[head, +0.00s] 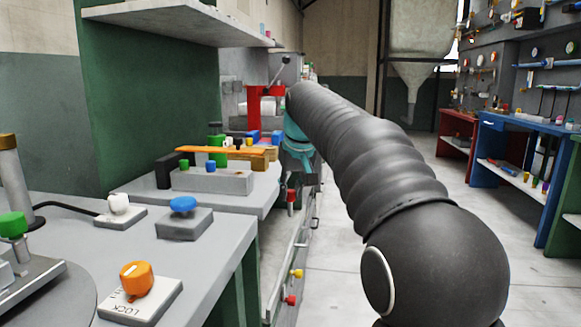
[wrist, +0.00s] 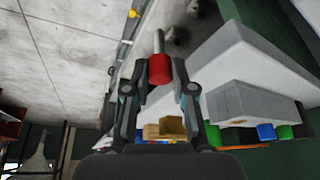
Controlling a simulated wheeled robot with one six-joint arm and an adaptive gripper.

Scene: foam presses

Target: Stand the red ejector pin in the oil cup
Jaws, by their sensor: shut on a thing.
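My gripper (wrist: 160,90) is shut on the red ejector pin (wrist: 159,70). In the wrist view the pin's red head sits between the fingertips, and its bare metal shaft (wrist: 158,41) points away from the gripper. In the head view my gripper (head: 293,182) hangs beside the edge of the grey bench, with the red pin (head: 291,196) low between its fingers. The pin looks roughly upright there and appears clear of the bench. I cannot pick out the oil cup for certain in either view.
The grey bench (head: 128,186) holds a grey block (head: 212,180), a blue knob (head: 183,204), a white knob (head: 118,203) and an orange knob (head: 136,277). A red press frame (head: 266,104) stands farther back. The floor (head: 400,215) to the right is clear.

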